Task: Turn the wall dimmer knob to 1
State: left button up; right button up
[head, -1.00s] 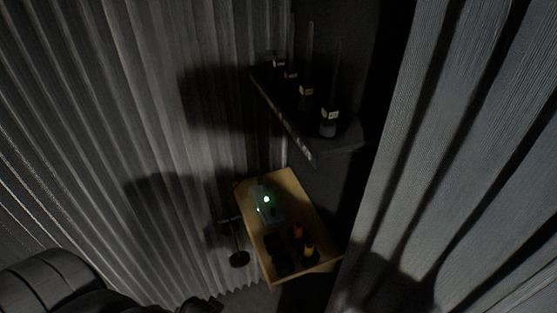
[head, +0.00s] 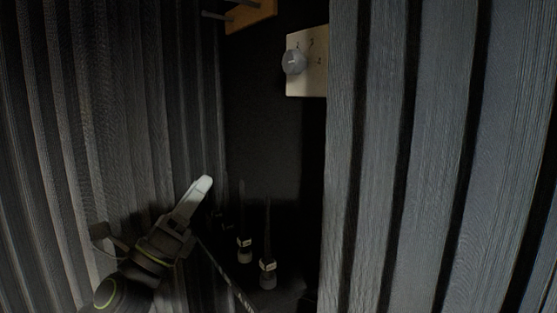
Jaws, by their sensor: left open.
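The wall dimmer knob (head: 293,62) is a round grey dial on a pale plate (head: 316,80) high on the dark back wall, beside the right curtain. Small figures are marked around it; which one the knob points to is hard to tell. My left gripper (head: 205,184) reaches up from the lower left, well below and left of the knob, touching nothing that I can see. Its pale fingers are seen nearly edge-on, and nothing shows between them. My right gripper is not in view.
A dark shelf (head: 222,267) with several labelled bottles (head: 268,272) lies below, close to my left gripper. Pleated curtains hang on the left (head: 110,110) and right (head: 430,160). A wooden rack (head: 250,14) with pegs is at the top. The space before the dark wall looks clear.

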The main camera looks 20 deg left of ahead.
aim_at(288, 62)
pick_arm(q)
jog(key=s+d+r+m+g+h, duration=0.45)
jog(key=r+m+g+h, duration=0.2)
jog(key=m, duration=0.95)
jog(key=s+d+r+m+g+h, duration=0.3)
jog(key=d+r+m+g+h, duration=0.35)
jog(key=m, duration=0.85)
jog(key=s+a+r+m+t+y, duration=0.35)
jog(key=a+r+m+y, duration=0.4)
jog(key=y, duration=0.35)
jog(key=shift+g, duration=0.45)
jog(key=p+x, duration=0.3)
jog(key=x, duration=0.1)
jog(key=p+x, duration=0.4)
jog(key=x, duration=0.1)
jog(key=p+x, duration=0.4)
jog(key=shift+d+r, duration=0.35)
jog(key=shift+r, duration=0.05)
jog(key=shift+p+x, duration=0.8)
jog(key=shift+x, duration=0.95)
jog(key=shift+f, duration=0.1)
jog(key=shift+c, duration=0.3)
